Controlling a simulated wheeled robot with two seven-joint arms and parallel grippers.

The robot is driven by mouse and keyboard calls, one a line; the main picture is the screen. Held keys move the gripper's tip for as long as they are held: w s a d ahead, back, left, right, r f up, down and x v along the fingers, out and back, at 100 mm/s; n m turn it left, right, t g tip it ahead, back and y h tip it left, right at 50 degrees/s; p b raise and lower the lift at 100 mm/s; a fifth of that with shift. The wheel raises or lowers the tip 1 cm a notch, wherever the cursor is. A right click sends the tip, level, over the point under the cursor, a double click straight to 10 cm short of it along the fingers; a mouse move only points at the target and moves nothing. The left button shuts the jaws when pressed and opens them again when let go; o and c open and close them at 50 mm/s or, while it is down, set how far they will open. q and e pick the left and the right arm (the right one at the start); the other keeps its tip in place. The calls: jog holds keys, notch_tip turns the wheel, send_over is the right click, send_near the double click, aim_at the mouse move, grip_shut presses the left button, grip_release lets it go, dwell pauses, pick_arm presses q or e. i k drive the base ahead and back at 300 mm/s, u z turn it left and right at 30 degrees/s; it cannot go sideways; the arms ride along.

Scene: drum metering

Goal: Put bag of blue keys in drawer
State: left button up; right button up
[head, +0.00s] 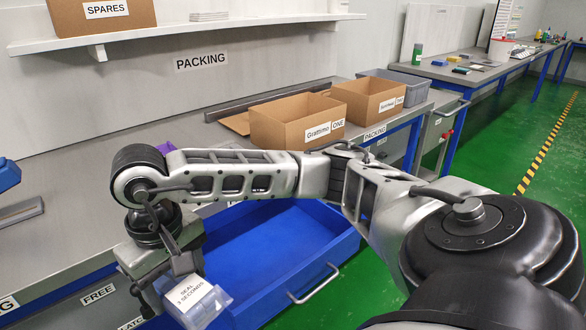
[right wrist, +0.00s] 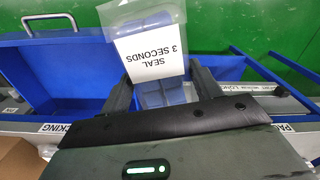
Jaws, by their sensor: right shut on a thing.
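My right gripper (right wrist: 162,88) is shut on a clear bag (head: 196,300) of blue pieces with a white label reading "SEAL 3 SECONDS". In the right wrist view the bag (right wrist: 150,50) stands between the two dark fingers, with blue pieces (right wrist: 160,94) at its lower part. The open blue drawer (head: 290,255) shows in the head view below my right arm, empty where visible. The bag overlaps the drawer's near left part in the picture; its height above it is unclear. The drawer's far left is hidden by my arm.
The grey packing bench (head: 60,215) runs behind the drawer. Two open cardboard boxes (head: 290,122) and a grey bin (head: 405,84) stand on it. A shelf (head: 190,32) with a "SPARES" box hangs above. Green floor (head: 480,150) is clear at the right.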

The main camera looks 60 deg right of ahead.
aim_at(282, 264)
jog(key=u, duration=1.8)
jog(key=k, duration=0.9)
jog(key=z, duration=1.8)
jog(key=i, duration=0.5)
